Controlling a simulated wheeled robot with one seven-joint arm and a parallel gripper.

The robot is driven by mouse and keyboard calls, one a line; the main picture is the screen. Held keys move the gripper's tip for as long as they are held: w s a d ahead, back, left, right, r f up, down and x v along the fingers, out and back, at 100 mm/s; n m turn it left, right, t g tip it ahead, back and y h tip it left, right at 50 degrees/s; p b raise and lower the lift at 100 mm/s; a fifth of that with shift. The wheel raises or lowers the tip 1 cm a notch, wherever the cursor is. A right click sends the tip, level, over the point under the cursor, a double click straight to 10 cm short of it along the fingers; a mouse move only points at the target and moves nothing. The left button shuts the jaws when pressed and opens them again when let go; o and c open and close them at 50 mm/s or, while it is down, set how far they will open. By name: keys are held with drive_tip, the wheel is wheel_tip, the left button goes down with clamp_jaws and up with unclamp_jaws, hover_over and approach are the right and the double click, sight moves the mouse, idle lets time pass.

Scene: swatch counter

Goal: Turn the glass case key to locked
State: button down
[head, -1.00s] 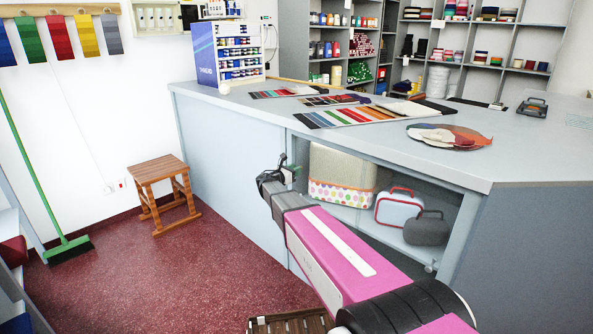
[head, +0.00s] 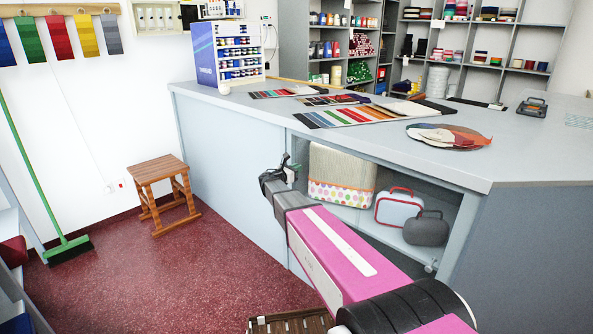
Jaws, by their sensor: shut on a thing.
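The glass case (head: 470,185) is the front of the grey counter, with a framed opening that shows goods inside. My gripper (head: 288,168) is at the left upright of this frame, just under the countertop. My arm reaches in from the lower right, in front of the case.
Inside the case stand a beige polka-dot box (head: 340,180), a white case with red trim (head: 398,207) and a grey case (head: 427,230). Fabric swatches (head: 360,115) lie on the countertop. A wooden stool (head: 157,177) stands left. The red floor between is clear.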

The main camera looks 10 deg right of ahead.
drive_tip(key=m, duration=0.4)
drive_tip(key=shift+s+d, duration=0.1)
drive_tip(key=m, duration=1.3)
drive_tip(key=shift+s+d+f, duration=0.1)
drive_tip(key=shift+f, duration=0.15)
drive_tip(key=shift+m, duration=0.4)
drive_tip(key=c, duration=1.3)
unclamp_jaws()
